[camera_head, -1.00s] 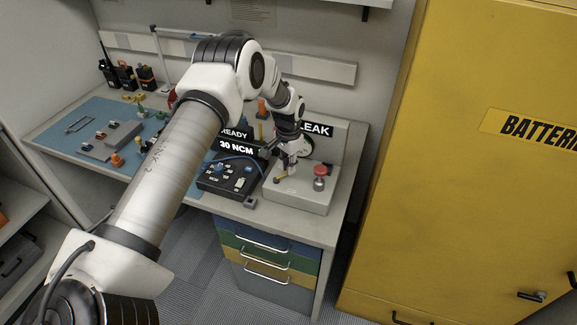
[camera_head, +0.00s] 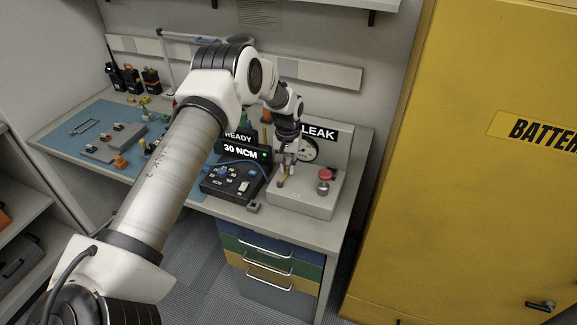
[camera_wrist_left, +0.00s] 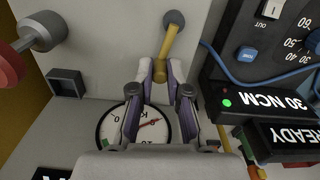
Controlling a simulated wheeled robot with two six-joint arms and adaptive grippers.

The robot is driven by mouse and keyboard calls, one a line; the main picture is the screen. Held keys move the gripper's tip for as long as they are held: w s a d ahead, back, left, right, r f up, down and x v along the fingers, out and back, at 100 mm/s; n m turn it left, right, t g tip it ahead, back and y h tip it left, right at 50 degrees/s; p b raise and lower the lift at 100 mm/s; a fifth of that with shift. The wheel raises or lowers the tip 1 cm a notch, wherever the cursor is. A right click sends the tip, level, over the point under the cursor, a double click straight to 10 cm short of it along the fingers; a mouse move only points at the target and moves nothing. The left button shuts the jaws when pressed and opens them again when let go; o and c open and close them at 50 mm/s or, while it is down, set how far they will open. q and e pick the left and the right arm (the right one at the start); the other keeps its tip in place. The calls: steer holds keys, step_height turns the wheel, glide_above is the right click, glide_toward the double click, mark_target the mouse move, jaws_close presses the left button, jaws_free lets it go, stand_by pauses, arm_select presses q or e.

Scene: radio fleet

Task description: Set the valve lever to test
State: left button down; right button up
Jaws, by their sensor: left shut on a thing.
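The valve lever (camera_head: 283,178) is a brass-yellow bar on top of the grey leak tester box (camera_head: 306,204). In the left wrist view the lever (camera_wrist_left: 172,42) runs from a dark round pivot at the top toward my fingers. My left gripper (camera_head: 289,158) reaches down over the box from behind the lever. In the left wrist view my left gripper (camera_wrist_left: 161,72) is shut on the lever's free end, one finger on each side. Any marking for the test position is not readable. My right gripper is not in view.
A red knob (camera_head: 324,174) stands right of the lever. A round gauge (camera_head: 309,149) and LEAK sign (camera_head: 320,132) are behind. A black torque unit (camera_head: 231,184) with a 30 NCM display is close on the left. A yellow cabinet (camera_head: 440,230) stands right of the bench.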

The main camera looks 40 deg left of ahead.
mark_target(288, 166)
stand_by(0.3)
arm_select(q)
steer(key=c, duration=1.2)
jaws_free()
steer(key=shift+f, duration=0.1)
steer(key=shift+o, duration=0.3)
steer(key=shift+w+a+f, duration=0.1)
steer(key=shift+w, duration=0.1)
step_height(288, 166, up, 12)
